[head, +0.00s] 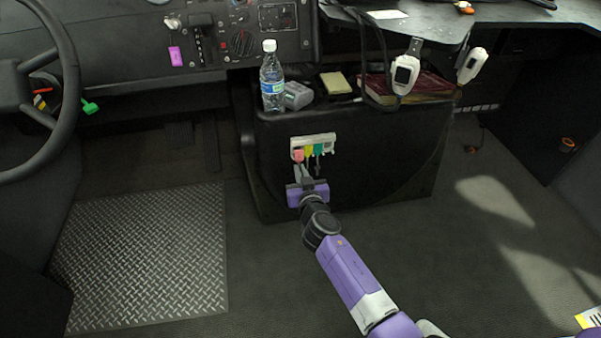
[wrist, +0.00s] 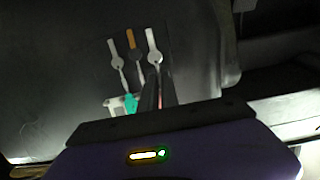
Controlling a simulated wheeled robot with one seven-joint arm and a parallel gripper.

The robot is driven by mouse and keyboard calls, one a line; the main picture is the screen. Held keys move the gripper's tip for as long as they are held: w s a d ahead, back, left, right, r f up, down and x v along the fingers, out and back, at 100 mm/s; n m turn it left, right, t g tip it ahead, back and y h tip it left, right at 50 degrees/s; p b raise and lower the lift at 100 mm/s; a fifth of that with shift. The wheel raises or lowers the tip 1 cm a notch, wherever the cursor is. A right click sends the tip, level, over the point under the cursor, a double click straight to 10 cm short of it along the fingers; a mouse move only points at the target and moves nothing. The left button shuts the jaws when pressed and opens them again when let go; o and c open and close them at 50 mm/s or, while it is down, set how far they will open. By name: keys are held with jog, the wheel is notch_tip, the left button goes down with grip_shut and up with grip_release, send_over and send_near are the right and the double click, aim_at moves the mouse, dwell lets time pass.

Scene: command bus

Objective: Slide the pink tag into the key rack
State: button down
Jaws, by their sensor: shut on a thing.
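The pink tag (head: 298,156) is at the left end of the white key rack (head: 322,138), on the front of the black console. My gripper (head: 301,170) reaches up to it from below and is shut on it. In the wrist view my fingers (wrist: 160,88) hide most of it; only a thin reddish strip shows between them. I cannot tell whether the tag is in its slot or only in front of it. A yellow tag (head: 308,153) and a green tag (head: 319,149) sit to its right in the rack. Keys (wrist: 116,60) show beyond my fingers.
A water bottle (head: 271,78), a grey device (head: 298,95) and a dark red book (head: 427,87) stand on the console top. A magenta tag (head: 175,56) is on the dashboard. The steering wheel (head: 68,70) is at left. The floor before the console is clear.

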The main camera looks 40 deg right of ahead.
jog(key=shift+r+b+x, duration=0.2)
jog(key=shift+b+x, duration=0.55)
jog(key=shift+x, duration=0.35)
dwell(1.1)
jog(key=shift+f, duration=0.1)
dwell(0.4)
jog(key=c, duration=1.5)
grip_release()
jog(key=shift+f+b+v, duration=0.15)
jog(key=shift+b+v, duration=0.05)
jog(key=shift+v, duration=0.5)
jog(key=shift+f+b+v, duration=0.15)
jog(key=shift+v, duration=0.55)
jog(key=shift+f+b+v, duration=0.2)
jog(key=shift+b+v, duration=0.1)
jog(key=shift+v, duration=0.85)
jog(key=shift+f+b+v, duration=0.2)
jog(key=shift+b+v, duration=0.05)
jog(key=shift+v, duration=0.9)
jog(key=shift+f+b+v, duration=0.2)
jog(key=shift+b+v, duration=0.1)
jog(key=shift+v, duration=0.9)
